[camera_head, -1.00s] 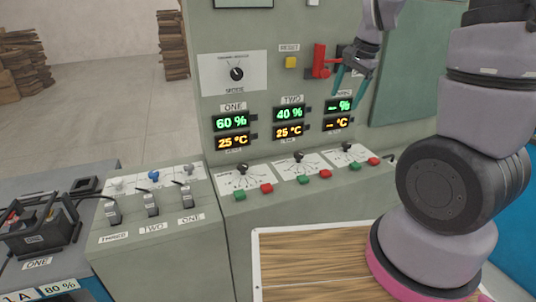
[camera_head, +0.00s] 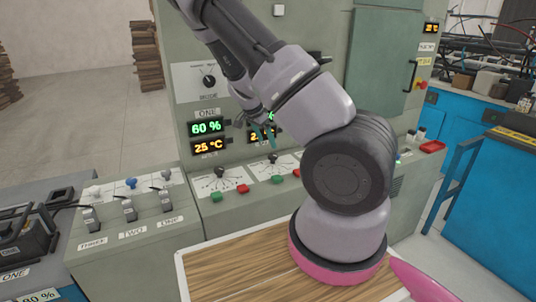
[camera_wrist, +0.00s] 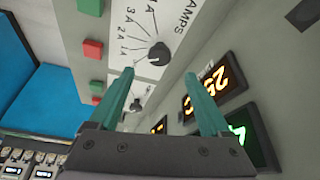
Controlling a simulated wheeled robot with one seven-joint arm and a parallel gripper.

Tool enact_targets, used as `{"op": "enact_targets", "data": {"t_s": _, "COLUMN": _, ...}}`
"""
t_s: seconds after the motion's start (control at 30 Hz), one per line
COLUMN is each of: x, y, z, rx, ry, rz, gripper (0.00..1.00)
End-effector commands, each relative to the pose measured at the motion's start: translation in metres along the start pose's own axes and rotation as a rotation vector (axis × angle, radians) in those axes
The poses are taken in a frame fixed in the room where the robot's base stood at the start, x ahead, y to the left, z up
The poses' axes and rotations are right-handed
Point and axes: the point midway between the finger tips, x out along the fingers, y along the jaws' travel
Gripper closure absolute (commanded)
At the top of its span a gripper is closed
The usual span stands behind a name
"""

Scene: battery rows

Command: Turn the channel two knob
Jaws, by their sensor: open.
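In the head view, the channel two knob (camera_head: 273,158) is a small black knob on the sloped panel, right of the channel one knob (camera_head: 219,172). My gripper (camera_head: 264,132) is above it, in front of the channel two displays, its teal fingers apart. In the wrist view, a black knob (camera_wrist: 159,54) on a white dial marked in amps lies just beyond my open gripper (camera_wrist: 158,75). It appears to be channel two's, beside a green display (camera_wrist: 243,137) that seems to start with 4. The fingers hold nothing; contact with the knob is not visible.
A red button (camera_wrist: 92,48) and a green button (camera_wrist: 90,5) lie beside the dial. A smaller second knob (camera_wrist: 135,104) shows further along the panel. My arm hides the channel three area in the head view. Switches (camera_head: 130,205) stand on the left console.

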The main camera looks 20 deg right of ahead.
Motion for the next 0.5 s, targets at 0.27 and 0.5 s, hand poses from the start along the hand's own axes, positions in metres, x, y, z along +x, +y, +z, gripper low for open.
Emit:
{"op": "enact_targets", "data": {"t_s": 0.27, "x": 0.053, "y": 0.001, "z": 0.0, "rx": 0.0, "ry": -0.002, "rz": 0.002, "gripper": 0.19}}
{"op": "enact_targets", "data": {"t_s": 0.5, "x": 0.074, "y": 0.0, "z": 0.0, "rx": 0.0, "ry": -0.002, "rz": 0.0, "gripper": 0.19}}
